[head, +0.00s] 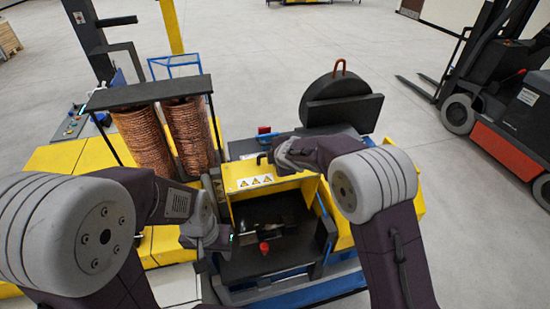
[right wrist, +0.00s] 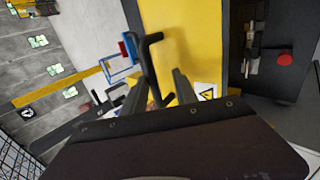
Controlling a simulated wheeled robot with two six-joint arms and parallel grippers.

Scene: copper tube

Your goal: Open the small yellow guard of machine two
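The small yellow guard (head: 262,180) is a yellow cover with warning stickers on the machine, in the middle of the head view. Below it shows a dark interior with a red knob (head: 264,248). In the right wrist view the yellow panel (right wrist: 185,40) fills the upper middle. A black bar handle (right wrist: 149,62) stands at its left edge. My right gripper (right wrist: 160,78) is open at the handle, with its fingers spread to either side of the handle's lower part. I cannot tell whether they touch it. My left gripper (head: 215,245) hangs at the left of the dark interior; its fingers are unclear.
Two copper coils (head: 168,135) stand under a black shelf left of the guard. A black round drum (head: 340,98) with a copper hook stands behind right. A forklift (head: 500,90) is parked at the far right. Grey floor lies free behind the machine.

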